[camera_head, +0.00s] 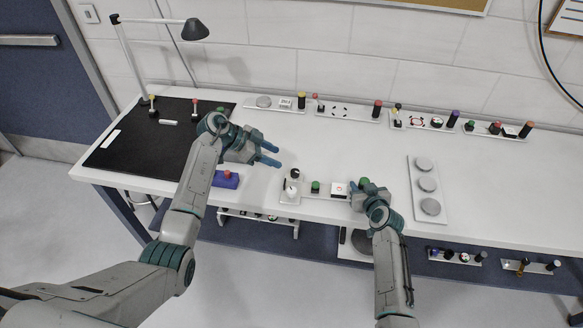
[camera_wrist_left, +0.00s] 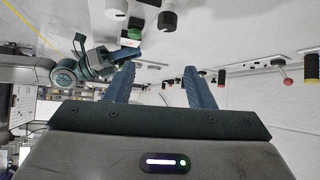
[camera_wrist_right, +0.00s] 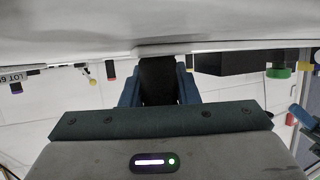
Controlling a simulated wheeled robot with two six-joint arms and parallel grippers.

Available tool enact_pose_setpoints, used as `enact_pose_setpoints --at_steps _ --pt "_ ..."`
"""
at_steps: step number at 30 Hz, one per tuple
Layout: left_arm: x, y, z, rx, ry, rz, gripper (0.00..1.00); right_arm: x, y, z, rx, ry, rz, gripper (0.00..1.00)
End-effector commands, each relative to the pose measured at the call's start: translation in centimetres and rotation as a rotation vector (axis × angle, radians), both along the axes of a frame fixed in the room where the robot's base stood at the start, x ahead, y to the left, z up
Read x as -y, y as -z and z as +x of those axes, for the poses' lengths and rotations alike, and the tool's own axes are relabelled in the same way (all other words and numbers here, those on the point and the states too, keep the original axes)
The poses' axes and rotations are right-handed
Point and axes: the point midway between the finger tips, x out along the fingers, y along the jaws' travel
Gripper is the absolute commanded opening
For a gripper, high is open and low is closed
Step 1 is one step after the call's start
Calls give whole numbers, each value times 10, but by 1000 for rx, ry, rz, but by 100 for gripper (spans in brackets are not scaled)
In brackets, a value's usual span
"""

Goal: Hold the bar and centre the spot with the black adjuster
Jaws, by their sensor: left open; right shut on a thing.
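A low white fixture with a thin bar (camera_head: 327,196) stands near the table's front edge. At its left end are a black adjuster knob (camera_head: 295,174) and a white knob (camera_head: 291,188); both also show in the left wrist view, the black one (camera_wrist_left: 168,21) nearer. A green button (camera_head: 315,187) and a white plate with a small red mark (camera_head: 339,190) follow to the right; a spot cannot be made out. My right gripper (camera_head: 357,196) is shut on a dark block (camera_wrist_right: 159,82) at the bar's right end. My left gripper (camera_head: 273,155) is open and empty, up and left of the black adjuster.
A white plate with grey discs (camera_head: 428,185) lies right of my right gripper. A blue box with a red button (camera_head: 226,179) stands left. A black mat (camera_head: 150,140) with a lamp (camera_head: 195,30) is at far left. Several small fixtures line the back. The middle table is clear.

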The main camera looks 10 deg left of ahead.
Motion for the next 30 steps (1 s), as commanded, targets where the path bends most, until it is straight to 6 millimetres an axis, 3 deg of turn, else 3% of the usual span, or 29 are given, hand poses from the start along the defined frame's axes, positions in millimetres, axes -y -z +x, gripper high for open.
enact_pose_setpoints --at_steps 4,9,24,30 --pt "-16 -2 -9 -9 -79 73 49 0 0 0 0 0 0 0" --pt "-17 2 -10 -15 -113 99 49 0 0 0 0 0 0 0" --pt "41 65 17 -16 -111 97 49 0 0 0 1 0 0 0" --pt "53 79 23 -15 -111 97 49 0 0 0 1 0 0 0"
